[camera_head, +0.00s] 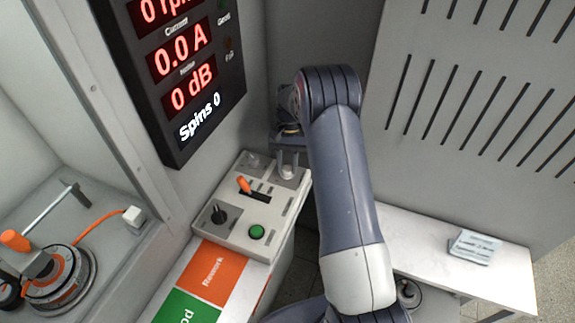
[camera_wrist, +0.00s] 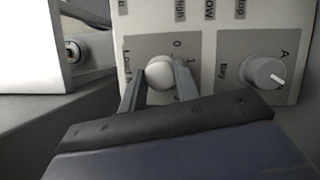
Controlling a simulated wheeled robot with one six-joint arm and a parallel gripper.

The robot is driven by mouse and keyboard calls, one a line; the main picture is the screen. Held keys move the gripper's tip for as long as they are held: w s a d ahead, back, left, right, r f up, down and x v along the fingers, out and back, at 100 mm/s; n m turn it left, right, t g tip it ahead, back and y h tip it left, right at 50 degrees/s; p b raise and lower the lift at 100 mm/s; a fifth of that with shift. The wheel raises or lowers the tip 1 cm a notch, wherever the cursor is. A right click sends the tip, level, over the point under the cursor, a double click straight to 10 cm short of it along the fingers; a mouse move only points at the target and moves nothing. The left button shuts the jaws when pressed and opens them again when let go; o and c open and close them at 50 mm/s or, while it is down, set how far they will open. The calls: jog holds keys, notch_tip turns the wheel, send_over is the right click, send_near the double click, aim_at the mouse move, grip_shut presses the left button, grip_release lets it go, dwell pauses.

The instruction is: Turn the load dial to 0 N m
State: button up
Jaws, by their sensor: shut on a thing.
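The load dial (camera_wrist: 160,74) is a round white knob on a grey plate in the wrist view, with "Load" printed at its left and the marks 0 and 1 near its top and right. My gripper (camera_wrist: 158,84) has one finger on each side of the dial and is shut on it. No pointer mark on the dial shows, so its setting cannot be read. In the head view my gripper (camera_head: 288,160) is at the far right corner of the control box (camera_head: 230,232), partly hidden by my arm.
The bay dial (camera_wrist: 267,76) is close to the right of the load dial. The box also has an orange lever (camera_head: 244,184), a black knob (camera_head: 218,215) and a green button (camera_head: 257,232). A display (camera_head: 180,75) reads 0.0 A, 0 dB, Spins 0. A hub motor (camera_head: 55,275) is at left.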

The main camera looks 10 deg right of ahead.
jog(key=shift+n, duration=0.3)
jog(key=o, duration=1)
jog(key=shift+r, duration=0.1)
jog(key=v, duration=1)
jog(key=shift+w+r+b, duration=0.15)
jog(key=shift+r+b, duration=0.2)
jog(key=shift+b, duration=0.05)
jog(key=shift+f, duration=0.1)
jog(key=x, duration=1.1)
jog(key=shift+p, duration=0.4)
